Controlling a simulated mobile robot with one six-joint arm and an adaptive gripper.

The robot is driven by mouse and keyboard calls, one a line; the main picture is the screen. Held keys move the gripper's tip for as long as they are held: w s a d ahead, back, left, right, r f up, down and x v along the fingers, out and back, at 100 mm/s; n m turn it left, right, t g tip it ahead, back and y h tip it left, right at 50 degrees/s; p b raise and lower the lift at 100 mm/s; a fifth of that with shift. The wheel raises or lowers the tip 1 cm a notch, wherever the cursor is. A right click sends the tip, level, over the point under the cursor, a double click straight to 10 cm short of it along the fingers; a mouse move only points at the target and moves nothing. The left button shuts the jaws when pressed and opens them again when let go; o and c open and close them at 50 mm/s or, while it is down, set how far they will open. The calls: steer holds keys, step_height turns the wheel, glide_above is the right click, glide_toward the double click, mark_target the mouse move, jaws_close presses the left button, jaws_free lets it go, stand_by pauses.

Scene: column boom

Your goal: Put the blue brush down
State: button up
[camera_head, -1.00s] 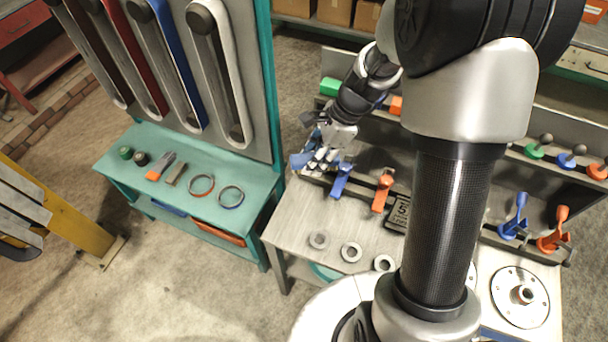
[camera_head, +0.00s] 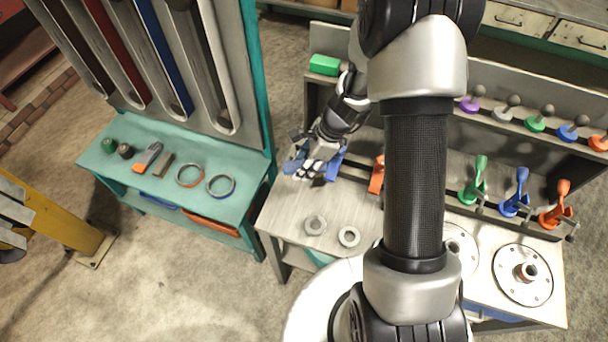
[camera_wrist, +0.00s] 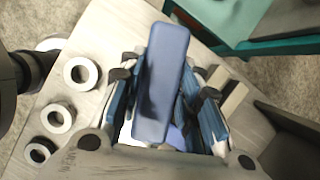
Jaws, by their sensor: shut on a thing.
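The blue brush (camera_wrist: 165,85) is a long blue block in the wrist view, lying between the fingers of my gripper (camera_wrist: 165,125). My gripper (camera_head: 314,168) is shut on it, over the left end of the pale workbench (camera_head: 285,215) in the head view. The fingers hide the rest, and I cannot tell whether the brush touches the benchtop.
Grey rings (camera_head: 315,225) lie nearer the front of the bench. A teal bench (camera_head: 125,175) with small tools stands at left.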

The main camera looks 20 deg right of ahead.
steer(key=shift+f+b, duration=0.6)
steer(key=shift+f, duration=1.4)
steer(key=shift+f, duration=0.25)
steer(key=o, duration=1)
steer(key=p+v, duration=0.3)
steer(key=v, duration=0.9)
steer(key=shift+r+p, duration=0.25)
steer(key=shift+p, duration=0.1)
